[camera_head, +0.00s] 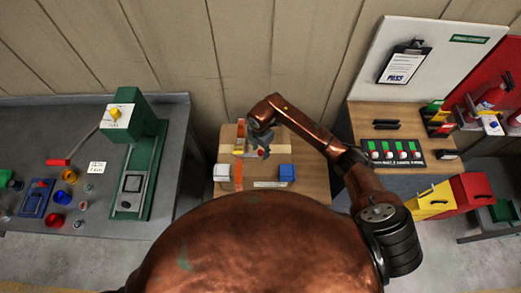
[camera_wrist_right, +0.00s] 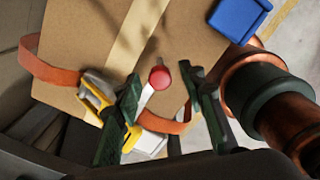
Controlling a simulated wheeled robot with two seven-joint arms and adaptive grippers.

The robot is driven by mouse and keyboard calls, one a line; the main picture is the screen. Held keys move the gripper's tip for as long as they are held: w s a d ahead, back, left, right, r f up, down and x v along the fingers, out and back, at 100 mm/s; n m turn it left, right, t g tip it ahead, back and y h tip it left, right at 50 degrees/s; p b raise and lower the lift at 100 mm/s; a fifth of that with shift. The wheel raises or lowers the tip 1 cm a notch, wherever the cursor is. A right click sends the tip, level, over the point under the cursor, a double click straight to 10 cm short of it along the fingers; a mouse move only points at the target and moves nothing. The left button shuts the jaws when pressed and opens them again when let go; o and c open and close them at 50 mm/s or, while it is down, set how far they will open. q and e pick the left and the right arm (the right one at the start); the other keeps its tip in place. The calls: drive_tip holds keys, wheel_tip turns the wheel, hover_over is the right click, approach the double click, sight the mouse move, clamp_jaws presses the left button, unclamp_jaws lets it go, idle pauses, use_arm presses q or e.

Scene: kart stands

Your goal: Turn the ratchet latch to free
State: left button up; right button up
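In the right wrist view a ratchet latch sits on an orange strap (camera_wrist_right: 50,70) around a brown cardboard box (camera_wrist_right: 85,38). The latch has a yellow body (camera_wrist_right: 97,92) and a pale lever ending in a round red knob (camera_wrist_right: 159,78). My right gripper (camera_wrist_right: 158,74) is open. Its two dark green fingers stand on either side of the red knob, with a gap to it in this picture. In the head view my right gripper (camera_head: 260,140) is over the box on the middle table, and hides part of the latch. My left gripper is not in view.
A green press (camera_head: 148,165) and small cups are on the left bench.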

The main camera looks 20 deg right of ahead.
drive_tip(key=shift+c, duration=0.3)
clamp_jaws()
idle(0.3)
